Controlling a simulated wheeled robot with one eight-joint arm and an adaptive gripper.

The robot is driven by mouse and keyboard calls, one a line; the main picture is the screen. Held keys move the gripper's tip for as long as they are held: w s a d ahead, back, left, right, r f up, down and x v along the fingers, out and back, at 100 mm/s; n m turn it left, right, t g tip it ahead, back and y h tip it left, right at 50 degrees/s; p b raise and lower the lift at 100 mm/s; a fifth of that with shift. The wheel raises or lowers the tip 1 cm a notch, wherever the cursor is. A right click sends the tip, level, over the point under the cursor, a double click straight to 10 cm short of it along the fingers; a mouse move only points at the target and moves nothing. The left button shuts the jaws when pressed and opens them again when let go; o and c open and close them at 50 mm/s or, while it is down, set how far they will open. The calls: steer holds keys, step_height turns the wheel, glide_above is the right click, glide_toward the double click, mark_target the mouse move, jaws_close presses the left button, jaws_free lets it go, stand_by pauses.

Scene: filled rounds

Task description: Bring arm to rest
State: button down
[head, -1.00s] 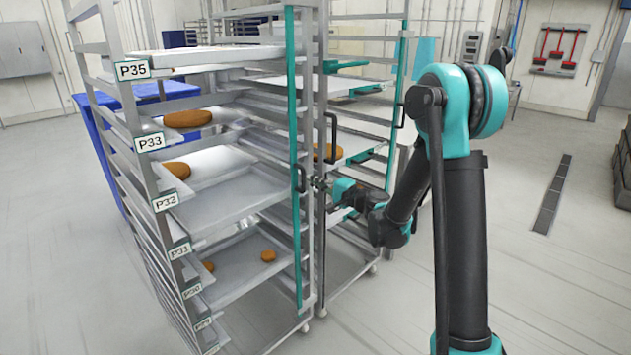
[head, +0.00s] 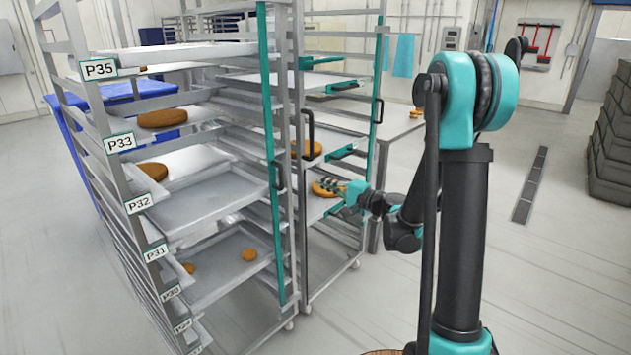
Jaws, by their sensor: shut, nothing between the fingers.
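My gripper (head: 333,186) is at the end of my teal and black arm (head: 465,200), in front of the right rack (head: 305,230). Its fingers are shut and small in the view, with nothing held between them. A brown round (head: 318,190) on a tray of the right rack shows just behind the fingers. I cannot tell whether the fingers touch the rack or the tray.
The left rack (head: 270,150) holds trays with several brown rounds, one of them here (head: 162,118). Dark crates (head: 612,145) are stacked at the right.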

steer(key=shift+s+d, duration=0.1)
stand_by(0.3)
steer(key=s+d+f+n+g+h, duration=0.2)
steer(key=s+d+f+h, duration=0.3)
steer(key=s+d, duration=0.2)
steer(key=s+d+f+n+g+h, duration=0.2)
steer(key=s+d+f+h, duration=0.3)
steer(key=s, duration=0.7)
steer(key=s+d+f+n+g+h, duration=0.2)
steer(key=s+d+f+n+h, duration=0.1)
steer(key=s+d, duration=0.7)
step_height(320, 180, down, 2)
steer(key=shift+s+f+h, duration=0.1)
steer(key=shift+s+h, duration=0.05)
steer(key=shift+h, duration=0.75)
